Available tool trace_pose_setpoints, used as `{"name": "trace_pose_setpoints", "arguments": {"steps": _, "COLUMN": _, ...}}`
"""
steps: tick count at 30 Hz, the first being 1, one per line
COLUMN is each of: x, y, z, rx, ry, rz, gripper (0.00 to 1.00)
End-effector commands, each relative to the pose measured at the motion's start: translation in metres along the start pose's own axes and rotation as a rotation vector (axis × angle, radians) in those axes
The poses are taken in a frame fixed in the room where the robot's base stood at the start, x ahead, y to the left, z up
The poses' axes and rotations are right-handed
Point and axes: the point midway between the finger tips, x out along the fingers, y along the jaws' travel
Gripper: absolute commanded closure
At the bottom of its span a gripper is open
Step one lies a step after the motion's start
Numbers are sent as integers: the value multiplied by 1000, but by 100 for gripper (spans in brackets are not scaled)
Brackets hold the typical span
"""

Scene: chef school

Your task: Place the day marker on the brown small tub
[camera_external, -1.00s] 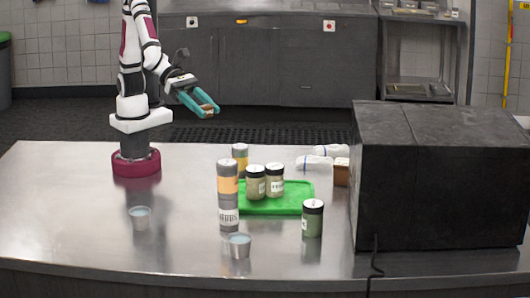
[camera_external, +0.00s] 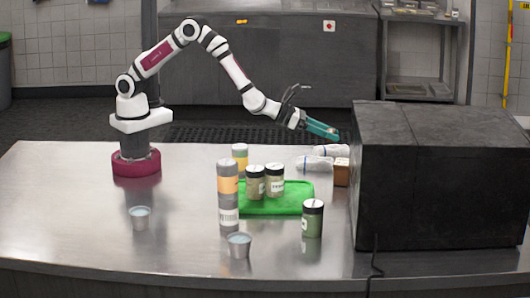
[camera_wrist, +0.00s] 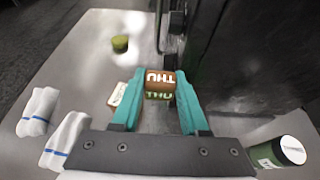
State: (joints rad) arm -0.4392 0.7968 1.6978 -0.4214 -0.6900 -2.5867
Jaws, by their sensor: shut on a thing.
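The day marker (camera_wrist: 159,77), a small brown and green block reading THU, is between the teal fingertips of my gripper (camera_wrist: 161,84) in the wrist view. My gripper (camera_external: 330,133) is shut on it. The marker is hard to make out in the external view. The brown small tub (camera_external: 341,173) stands on the table at the left side of the black box. My gripper is above and slightly left of it in that picture. In the wrist view, what looks like the tub (camera_wrist: 118,95) is partly hidden behind the left finger.
The large black box (camera_external: 440,180) stands right of the tub. Two white rolls with blue bands (camera_external: 314,163) lie left of it. A green tray (camera_external: 290,204) with jars, a tall shaker stack (camera_external: 228,195) and a green jar (camera_external: 312,220) stand nearer. The table's left is mostly clear.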

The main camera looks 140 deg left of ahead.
Motion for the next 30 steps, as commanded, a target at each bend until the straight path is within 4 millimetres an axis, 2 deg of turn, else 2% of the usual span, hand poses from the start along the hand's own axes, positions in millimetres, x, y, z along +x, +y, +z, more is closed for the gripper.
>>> {"name": "trace_pose_setpoints", "arguments": {"steps": 3, "x": 30, "y": 32, "z": -13, "rx": 0, "ry": 2, "rz": 4, "gripper": 100}}
{"name": "trace_pose_setpoints", "arguments": {"steps": 6, "x": 51, "y": 51, "z": -22, "rx": 0, "ry": 2, "rz": 2, "gripper": 100}}
{"name": "trace_pose_setpoints", "arguments": {"steps": 9, "x": 63, "y": 62, "z": -26, "rx": 1, "ry": 1, "rz": -1, "gripper": 100}}
{"name": "trace_pose_setpoints", "arguments": {"steps": 11, "x": 67, "y": 65, "z": -31, "rx": 0, "ry": 2, "rz": -1, "gripper": 100}}
{"name": "trace_pose_setpoints", "arguments": {"steps": 15, "x": 79, "y": 66, "z": -57, "rx": 2, "ry": 4, "rz": -2, "gripper": 100}}
{"name": "trace_pose_setpoints", "arguments": {"steps": 17, "x": 81, "y": 65, "z": -63, "rx": 1, "ry": 1, "rz": -2, "gripper": 100}}
{"name": "trace_pose_setpoints", "arguments": {"steps": 27, "x": 82, "y": 65, "z": -66, "rx": 1, "ry": 1, "rz": -3, "gripper": 100}}
{"name": "trace_pose_setpoints", "arguments": {"steps": 28, "x": 83, "y": 65, "z": -67, "rx": 1, "ry": 0, "rz": -3, "gripper": 54}}
{"name": "trace_pose_setpoints", "arguments": {"steps": 30, "x": 82, "y": 65, "z": -66, "rx": 1, "ry": 0, "rz": -3, "gripper": 42}}
